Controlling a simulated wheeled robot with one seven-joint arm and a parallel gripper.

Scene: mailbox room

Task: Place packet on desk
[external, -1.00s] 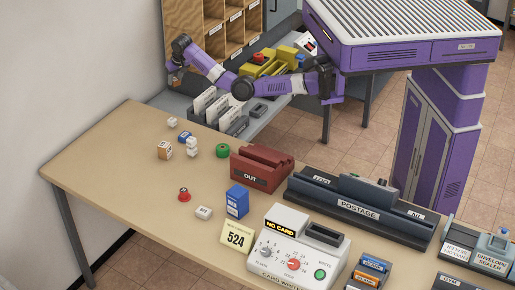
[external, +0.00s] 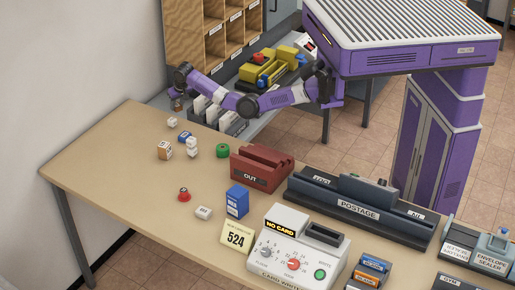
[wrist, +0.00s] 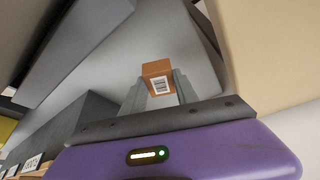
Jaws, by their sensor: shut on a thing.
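The packet (wrist: 158,75) is a small brown box with a white barcode label. In the wrist view it sits between the fingertips of my gripper (wrist: 160,92), which is shut on it. In the external view my gripper (external: 177,98) hangs at the far left end of the arm, just beyond the desk's back edge, with the small brown packet (external: 178,107) under it. The desk (external: 110,160) is a long tan table. Its surface also fills the right side of the wrist view (wrist: 275,50).
Small boxes (external: 165,150), a green roll (external: 222,151), a red OUT tray (external: 262,167), a red-knobbed stamp (external: 184,195) and a blue box (external: 237,201) stand on the desk. The desk's left part is clear.

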